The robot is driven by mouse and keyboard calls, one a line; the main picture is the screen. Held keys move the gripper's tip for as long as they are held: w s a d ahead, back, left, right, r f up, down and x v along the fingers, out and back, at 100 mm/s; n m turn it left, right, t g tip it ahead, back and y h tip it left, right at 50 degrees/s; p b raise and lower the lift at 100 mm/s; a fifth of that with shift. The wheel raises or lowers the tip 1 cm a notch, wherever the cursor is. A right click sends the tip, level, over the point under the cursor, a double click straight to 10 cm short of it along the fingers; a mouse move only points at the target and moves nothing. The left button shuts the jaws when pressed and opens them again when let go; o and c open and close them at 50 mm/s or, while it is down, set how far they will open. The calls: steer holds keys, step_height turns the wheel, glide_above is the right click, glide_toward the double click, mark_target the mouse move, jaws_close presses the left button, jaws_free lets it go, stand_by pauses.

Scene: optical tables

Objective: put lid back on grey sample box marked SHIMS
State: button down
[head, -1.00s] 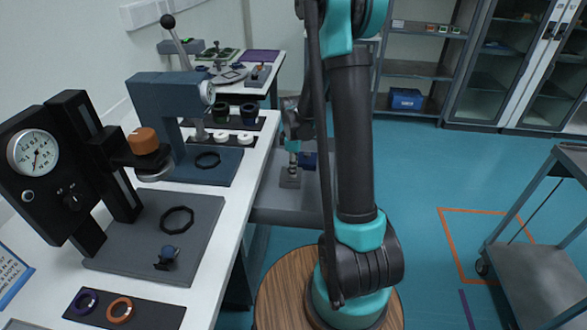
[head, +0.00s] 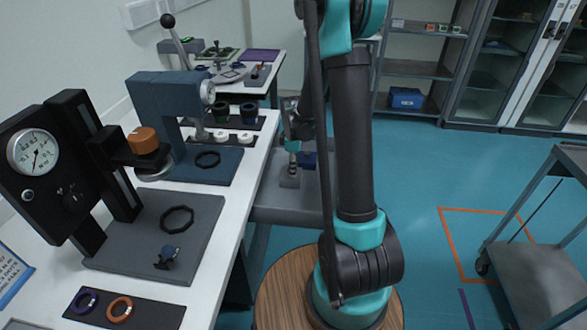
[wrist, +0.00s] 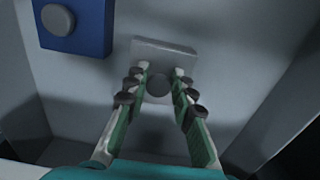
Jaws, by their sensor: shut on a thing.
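A small grey lid (wrist: 165,50) with a dark round knob (wrist: 158,86) is between my fingertips in the wrist view. My gripper (wrist: 161,72) is shut on the knob. In the head view my gripper (head: 292,153) points down at the same grey lid (head: 289,180), over a grey surface between the benches. I cannot tell whether the lid touches that surface. I see no SHIMS marking, and I cannot make out the grey sample box.
A blue block or lid with a grey knob (wrist: 75,25) lies close by at upper left in the wrist view. Grey walls flank the surface. The white bench (head: 225,205) with presses is at left in the head view. A grey cart (head: 540,270) stands at right.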

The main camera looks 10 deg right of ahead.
stand_by(0.3)
steer(key=c, duration=1.2)
jaws_free()
steer(key=shift+o, duration=0.5)
steer(key=o, duration=0.4)
steer(key=shift+r, duration=0.1)
steer(key=shift+r, duration=3.4)
steer(key=shift+c, duration=0.2)
